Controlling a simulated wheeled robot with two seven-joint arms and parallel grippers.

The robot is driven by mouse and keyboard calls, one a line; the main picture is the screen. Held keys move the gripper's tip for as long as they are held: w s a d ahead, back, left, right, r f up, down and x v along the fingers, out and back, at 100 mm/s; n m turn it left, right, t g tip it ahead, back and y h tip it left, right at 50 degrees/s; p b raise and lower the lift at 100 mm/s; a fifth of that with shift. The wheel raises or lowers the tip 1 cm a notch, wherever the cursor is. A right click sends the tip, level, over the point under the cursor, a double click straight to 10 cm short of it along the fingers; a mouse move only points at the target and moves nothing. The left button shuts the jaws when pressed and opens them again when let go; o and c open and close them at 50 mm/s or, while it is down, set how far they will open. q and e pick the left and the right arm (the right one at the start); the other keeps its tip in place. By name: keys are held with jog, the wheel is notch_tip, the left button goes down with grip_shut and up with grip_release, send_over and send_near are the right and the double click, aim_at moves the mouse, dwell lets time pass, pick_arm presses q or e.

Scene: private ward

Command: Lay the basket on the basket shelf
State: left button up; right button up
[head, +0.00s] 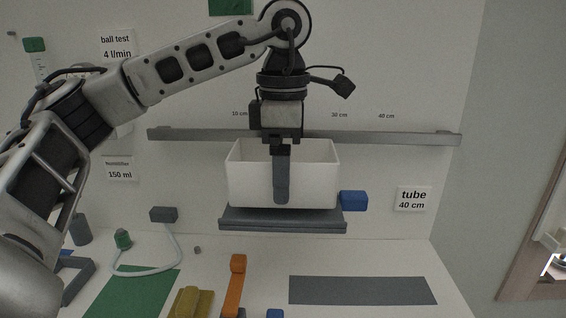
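The basket (312,175) is a white open box. It is upright, directly above the grey basket shelf (283,224) on the back wall. Whether its bottom touches the shelf is hard to tell. My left arm reaches over from the left, and my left gripper (281,172) points down at the basket's near wall. One dark finger lies along the outside of that wall. The other finger is mostly hidden behind the rim, and the gripper looks closed on the wall. My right gripper is not in view.
A grey rail (400,138) runs along the wall behind the basket. A blue block (354,201) is just right of the shelf. Below are an orange strap-like item (236,285), a yellow item (191,302), a green mat (130,293) and a bare grey mat (362,290).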

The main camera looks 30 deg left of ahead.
pick_arm(q)
jog(key=shift+f, duration=0.1)
dwell(0.3)
jog(key=shift+f+b, duration=0.6)
jog(key=shift+f, duration=0.05)
jog(key=shift+f, duration=0.35)
jog(key=o, duration=0.9)
